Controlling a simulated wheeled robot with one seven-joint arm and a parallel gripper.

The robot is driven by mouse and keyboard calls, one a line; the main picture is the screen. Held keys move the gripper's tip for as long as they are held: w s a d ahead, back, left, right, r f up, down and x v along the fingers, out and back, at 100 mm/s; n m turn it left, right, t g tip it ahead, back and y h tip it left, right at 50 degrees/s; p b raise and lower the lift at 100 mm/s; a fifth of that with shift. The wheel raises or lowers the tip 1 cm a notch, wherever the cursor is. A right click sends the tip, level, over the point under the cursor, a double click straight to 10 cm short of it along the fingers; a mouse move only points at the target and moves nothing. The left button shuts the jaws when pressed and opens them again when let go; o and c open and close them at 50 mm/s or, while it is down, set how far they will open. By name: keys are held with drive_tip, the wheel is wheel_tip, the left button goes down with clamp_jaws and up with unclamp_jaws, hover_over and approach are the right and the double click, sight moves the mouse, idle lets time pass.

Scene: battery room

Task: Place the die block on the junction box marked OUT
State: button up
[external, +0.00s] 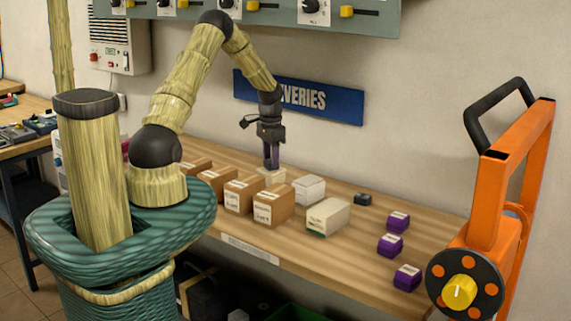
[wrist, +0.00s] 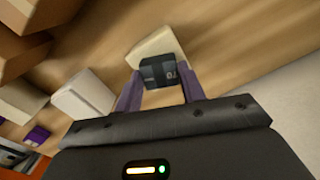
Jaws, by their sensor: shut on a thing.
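My gripper (external: 271,165) points straight down over the workbench, with purple fingers. In the wrist view my gripper (wrist: 160,90) is shut on a small dark block (wrist: 158,71) with pale marks on its face, which I take to be the die block. A cream box (wrist: 152,43) lies right beyond the dark block; in the external view this cream box (external: 271,178) is directly below the fingers. I cannot tell whether block and box touch. Other boxes are a white box (external: 309,188) and a cream labelled box (external: 327,217). I cannot read OUT on any of them.
Several brown cartons (external: 272,204) stand left and in front of the gripper. A small black block (external: 363,199) and purple blocks (external: 389,245) sit to the right. An orange frame (external: 510,190) stands at the bench's right end. A wall panel (external: 370,18) hangs above.

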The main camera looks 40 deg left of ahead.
drive_tip(key=shift+f, duration=0.1)
drive_tip(key=o, duration=1.2)
drive_tip(key=shift+c, duration=0.2)
drive_tip(key=shift+r+b, duration=0.55)
drive_tip(key=shift+r, duration=1.6)
